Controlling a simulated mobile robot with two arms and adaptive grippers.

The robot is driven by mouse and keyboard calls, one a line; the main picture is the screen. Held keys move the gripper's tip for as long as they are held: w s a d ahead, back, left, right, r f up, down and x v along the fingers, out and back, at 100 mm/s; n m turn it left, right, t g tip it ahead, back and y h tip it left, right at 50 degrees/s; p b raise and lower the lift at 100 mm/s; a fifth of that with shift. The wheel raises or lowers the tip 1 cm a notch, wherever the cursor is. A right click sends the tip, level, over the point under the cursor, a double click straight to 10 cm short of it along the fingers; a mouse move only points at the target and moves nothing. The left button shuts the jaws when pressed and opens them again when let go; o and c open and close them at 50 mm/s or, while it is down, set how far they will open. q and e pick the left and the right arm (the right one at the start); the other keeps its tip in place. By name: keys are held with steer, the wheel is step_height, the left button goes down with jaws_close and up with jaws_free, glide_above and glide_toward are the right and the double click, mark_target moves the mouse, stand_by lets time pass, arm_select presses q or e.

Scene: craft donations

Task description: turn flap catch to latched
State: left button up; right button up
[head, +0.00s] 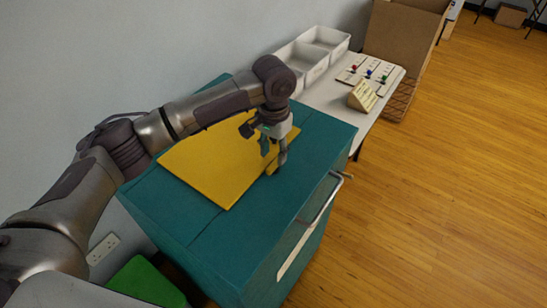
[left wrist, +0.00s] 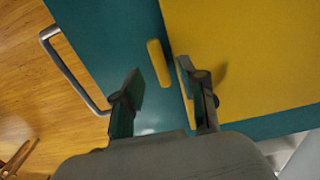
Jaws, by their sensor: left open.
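The teal cabinet (head: 205,235) has a yellow flap (head: 205,172) lying flat on its top; the flap also shows in the left wrist view (left wrist: 255,55). The flap catch is a short yellow bar (left wrist: 159,62) on the teal top. It lies beside the flap's edge, roughly parallel to it, with a thin teal gap. In the head view it is mostly hidden by my gripper. My left gripper (head: 274,160) points down over the catch. In the left wrist view its open fingers (left wrist: 162,85) are on either side of the catch's near end; contact is unclear. My right gripper is out of view.
A metal handle (head: 322,200) sticks out from the cabinet's front. Behind the cabinet, a white table (head: 345,112) carries white bins (head: 310,55), a board with coloured knobs (head: 368,75) and a small sign (head: 362,95). A cardboard box (head: 400,35) stands beyond. Wooden floor is free at right.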

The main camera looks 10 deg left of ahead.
mark_target(273, 164)
arm_select(q)
step_height(273, 164, down, 2)
steer(key=shift+s+f, duration=0.1)
steer(key=shift+f, duration=0.7)
steer(key=shift+c, duration=0.8)
steer(key=c, duration=0.5)
jaws_close()
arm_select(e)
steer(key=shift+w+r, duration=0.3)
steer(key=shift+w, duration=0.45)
